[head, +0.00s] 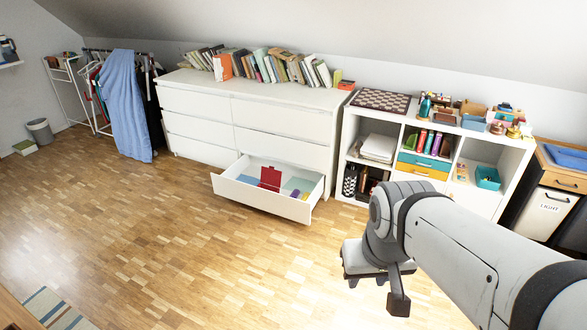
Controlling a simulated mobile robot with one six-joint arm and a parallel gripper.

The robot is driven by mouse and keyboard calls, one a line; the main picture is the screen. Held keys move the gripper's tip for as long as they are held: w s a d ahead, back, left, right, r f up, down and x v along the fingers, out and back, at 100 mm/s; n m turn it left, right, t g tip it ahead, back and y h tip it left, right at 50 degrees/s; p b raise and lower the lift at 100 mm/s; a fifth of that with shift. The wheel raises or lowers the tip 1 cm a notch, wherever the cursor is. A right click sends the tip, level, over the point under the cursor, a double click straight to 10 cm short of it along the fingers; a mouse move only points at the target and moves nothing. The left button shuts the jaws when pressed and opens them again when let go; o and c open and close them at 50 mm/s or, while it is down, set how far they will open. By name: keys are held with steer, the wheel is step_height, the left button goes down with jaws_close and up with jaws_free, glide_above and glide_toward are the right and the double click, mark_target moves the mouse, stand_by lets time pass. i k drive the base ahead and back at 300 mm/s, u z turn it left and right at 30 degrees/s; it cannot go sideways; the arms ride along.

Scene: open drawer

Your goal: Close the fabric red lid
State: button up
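The red lid (270,178) stands raised inside the open drawer (262,196), toward the back of the drawer. It looks like part of a small fabric box, but the box is too small to make out clearly. My gripper (375,291) hangs over the wooden floor, to the right of and nearer than the drawer. Its fingers are apart and nothing shows between them. It is well away from the lid and touches nothing.
The drawer sticks out from the bottom of a white dresser (288,127) and also holds light blue and purple items. Books line the dresser's top. A white shelf unit (507,165) stands to the right. The wooden floor (170,240) in front is clear.

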mark_target(270, 176)
steer(key=i, duration=0.95)
